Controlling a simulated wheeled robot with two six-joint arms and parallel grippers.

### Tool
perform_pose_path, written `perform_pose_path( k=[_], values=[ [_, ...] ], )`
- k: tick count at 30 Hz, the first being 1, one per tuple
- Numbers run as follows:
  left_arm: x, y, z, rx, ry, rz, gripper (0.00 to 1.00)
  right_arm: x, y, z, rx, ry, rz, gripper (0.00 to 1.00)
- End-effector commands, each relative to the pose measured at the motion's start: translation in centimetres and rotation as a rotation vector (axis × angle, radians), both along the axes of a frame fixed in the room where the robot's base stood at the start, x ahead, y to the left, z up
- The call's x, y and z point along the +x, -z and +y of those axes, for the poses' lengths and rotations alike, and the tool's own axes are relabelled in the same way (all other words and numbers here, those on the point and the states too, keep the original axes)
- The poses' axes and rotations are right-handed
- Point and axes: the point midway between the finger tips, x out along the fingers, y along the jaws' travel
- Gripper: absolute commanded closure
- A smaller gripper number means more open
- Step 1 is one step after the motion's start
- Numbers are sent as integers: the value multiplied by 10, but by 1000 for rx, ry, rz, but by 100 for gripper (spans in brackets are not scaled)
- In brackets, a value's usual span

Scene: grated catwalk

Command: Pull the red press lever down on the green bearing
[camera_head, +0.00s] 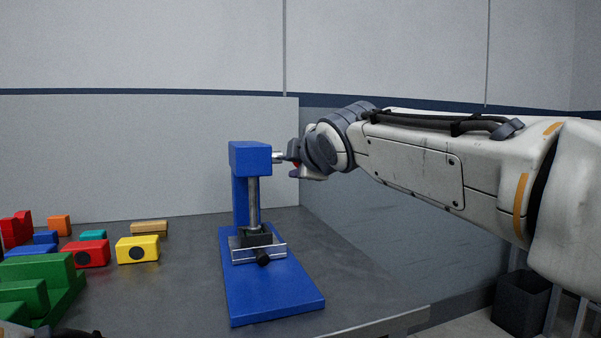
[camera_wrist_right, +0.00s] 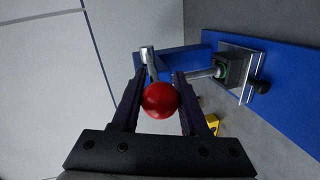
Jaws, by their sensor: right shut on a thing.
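The blue press (camera_head: 249,155) stands upright on a blue base plate on the table. Its steel ram (camera_head: 253,200) reaches down to a black holder (camera_head: 257,237) in a clear-sided fixture. A bit of the green bearing (camera_wrist_right: 224,70) shows at the ram's end in the right wrist view; the head view hides it. The lever's red ball knob (camera_wrist_right: 160,100) sits between my right fingers, on a short steel rod (camera_wrist_right: 148,60). My right gripper (camera_head: 292,162) is shut on this knob beside the press head.
Yellow (camera_head: 138,249) and red (camera_head: 87,253) blocks with black dots, green blocks (camera_head: 40,275) and several other coloured blocks lie on the grey table's left. A wall panel (camera_head: 150,150) stands behind. The table's right edge is near the press base.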

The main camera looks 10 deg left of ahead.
Motion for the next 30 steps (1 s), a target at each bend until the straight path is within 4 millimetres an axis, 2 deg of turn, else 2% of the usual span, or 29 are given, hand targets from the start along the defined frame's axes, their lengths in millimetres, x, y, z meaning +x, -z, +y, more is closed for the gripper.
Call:
perform_pose_path(
  k=[1,15,16,17,18,26,30],
  values=[
    [0,4,0,0,0,0,100,0,4,0,0,0,0,100],
    [0,4,0,0,0,0,100,1,4,0,1,1,-4,100],
    [0,4,0,0,0,0,100,1,4,0,1,1,-4,45],
    [0,4,0,0,0,0,100,1,4,0,1,1,-4,33],
    [0,4,0,0,0,0,100,1,4,0,2,1,-5,27],
    [0,4,0,0,0,0,100,0,3,-1,3,1,-6,27],
    [0,4,0,0,0,0,100,-6,0,-3,3,0,-7,27]
  ],
)
